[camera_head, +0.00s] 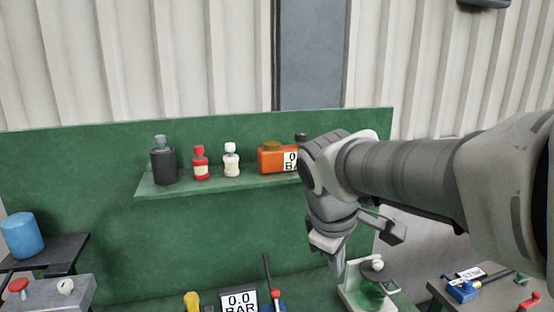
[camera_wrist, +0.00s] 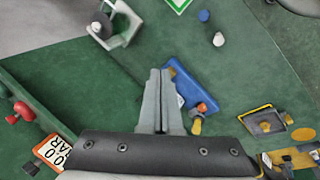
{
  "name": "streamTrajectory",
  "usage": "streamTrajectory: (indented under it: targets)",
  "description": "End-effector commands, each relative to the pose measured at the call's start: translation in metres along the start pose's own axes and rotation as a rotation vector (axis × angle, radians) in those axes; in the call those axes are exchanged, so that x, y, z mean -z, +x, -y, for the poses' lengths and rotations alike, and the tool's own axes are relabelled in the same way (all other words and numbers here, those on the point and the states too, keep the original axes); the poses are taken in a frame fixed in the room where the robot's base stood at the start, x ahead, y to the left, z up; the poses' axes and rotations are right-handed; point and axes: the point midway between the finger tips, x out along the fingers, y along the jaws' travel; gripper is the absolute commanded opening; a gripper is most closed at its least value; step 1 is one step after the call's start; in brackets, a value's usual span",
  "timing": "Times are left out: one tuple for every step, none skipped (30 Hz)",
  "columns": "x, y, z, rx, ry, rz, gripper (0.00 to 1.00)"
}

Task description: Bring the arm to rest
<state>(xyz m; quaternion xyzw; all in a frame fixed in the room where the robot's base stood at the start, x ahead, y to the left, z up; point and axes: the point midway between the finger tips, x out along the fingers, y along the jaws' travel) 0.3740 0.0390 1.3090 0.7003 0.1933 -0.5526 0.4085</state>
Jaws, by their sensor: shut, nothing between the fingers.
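My arm reaches in from the right in the head view, bent so that my gripper (camera_head: 338,268) hangs down in front of the green back panel. In the wrist view my gripper (camera_wrist: 160,72) shows its two grey fingers together, with nothing between them. The fingers point toward the green bench. A blue tool with a yellow and red end (camera_wrist: 185,88) lies on the bench beyond and beside the fingertips. No contact shows between my fingers and any object.
A green shelf (camera_head: 230,184) holds a dark bottle (camera_head: 163,166), a red bottle (camera_head: 200,163), a white bottle (camera_head: 231,160) and an orange box (camera_head: 272,158), partly beside my arm. A blue cylinder (camera_head: 22,235) stands left.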

Motion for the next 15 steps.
streamTrajectory:
  targets:
    - [-0.014,-0.004,0.004,0.0,0.077,-0.02,0.0]
    - [-0.02,-0.006,0.007,0.004,0.124,-0.03,0.0]
    - [-0.029,-0.008,0.011,0.008,0.184,-0.044,0.0]
    - [-0.035,-0.01,0.015,0.012,0.23,-0.055,0.0]
    - [-0.042,-0.011,0.018,0.015,0.275,-0.065,0.0]
    - [-0.05,-0.012,0.023,0.021,0.336,-0.08,0.0]
    - [-0.055,-0.013,0.026,0.024,0.38,-0.092,0.0]
    - [-0.061,-0.014,0.03,0.028,0.426,-0.104,0.0]
    - [-0.068,-0.015,0.036,0.034,0.486,-0.118,0.0]
    - [-0.073,-0.015,0.04,0.039,0.532,-0.13,0.0]
    - [-0.078,-0.015,0.043,0.042,0.577,-0.142,0.0]
    - [-0.084,-0.015,0.049,0.049,0.634,-0.157,0.0]
    - [-0.088,-0.015,0.052,0.053,0.674,-0.168,0.0]
    - [-0.092,-0.015,0.056,0.059,0.713,-0.178,0.0]
    - [-0.097,-0.015,0.061,0.065,0.759,-0.189,0.0]
